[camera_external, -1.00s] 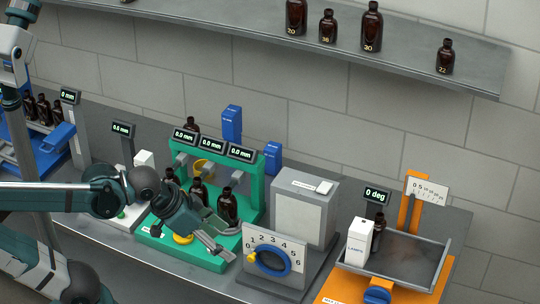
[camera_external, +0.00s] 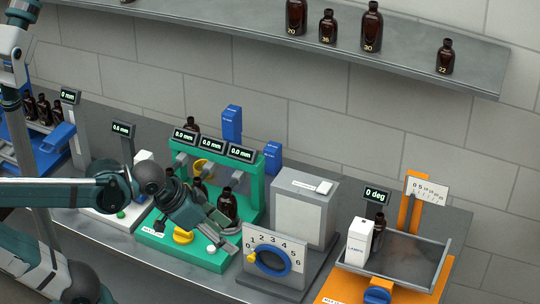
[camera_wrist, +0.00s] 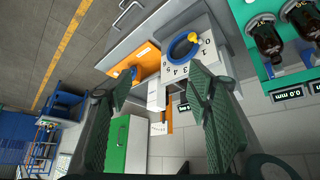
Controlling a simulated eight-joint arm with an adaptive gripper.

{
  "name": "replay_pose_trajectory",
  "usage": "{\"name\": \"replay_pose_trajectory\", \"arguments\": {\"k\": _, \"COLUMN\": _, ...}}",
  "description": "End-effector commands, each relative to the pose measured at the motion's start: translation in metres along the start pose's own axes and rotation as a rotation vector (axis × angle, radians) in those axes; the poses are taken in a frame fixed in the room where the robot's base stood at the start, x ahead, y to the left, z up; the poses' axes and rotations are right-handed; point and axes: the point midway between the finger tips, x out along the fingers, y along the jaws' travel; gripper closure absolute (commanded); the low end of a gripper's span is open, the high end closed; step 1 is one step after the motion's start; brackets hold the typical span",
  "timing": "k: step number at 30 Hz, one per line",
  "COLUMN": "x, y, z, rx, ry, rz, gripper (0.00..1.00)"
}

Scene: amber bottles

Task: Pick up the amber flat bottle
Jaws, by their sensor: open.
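Several dark amber bottles are in view, and I cannot tell for sure which is the flat one. One amber bottle (camera_external: 227,207) stands upright at the right of the green gauge stand (camera_external: 213,262). Another amber bottle (camera_external: 200,187) stands left of it, partly hidden by my arm. My gripper (camera_external: 228,234) is in front of the right bottle, with its fingers apart and nothing seen between them. In the wrist view, my open gripper (camera_wrist: 158,80) points away from two amber bottles (camera_wrist: 264,40) at the upper right.
A dial block (camera_external: 270,257) and a grey box (camera_external: 304,209) stand right of the green stand. Farther right is an orange-based tray (camera_external: 410,262) with a white box (camera_external: 359,241) and a dark bottle. Bottles line the shelf (camera_external: 230,17) above.

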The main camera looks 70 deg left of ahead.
Motion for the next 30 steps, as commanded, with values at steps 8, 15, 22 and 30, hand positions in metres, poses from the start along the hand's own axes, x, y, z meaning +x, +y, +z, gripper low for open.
{"name": "replay_pose_trajectory", "arguments": {"k": 8, "x": 0.005, "y": -0.035, "z": -0.04, "rx": -0.09, "ry": -0.027, "rz": -0.045, "gripper": 0.5}}
{"name": "replay_pose_trajectory", "arguments": {"k": 15, "x": 0.013, "y": -0.077, "z": -0.077, "rx": -0.185, "ry": -0.055, "rz": -0.089, "gripper": 0.5}}
{"name": "replay_pose_trajectory", "arguments": {"k": 22, "x": 0.023, "y": -0.122, "z": -0.109, "rx": -0.275, "ry": -0.079, "rz": -0.129, "gripper": 0.5}}
{"name": "replay_pose_trajectory", "arguments": {"k": 30, "x": 0.037, "y": -0.182, "z": -0.14, "rx": -0.383, "ry": -0.107, "rz": -0.176, "gripper": 0.5}}
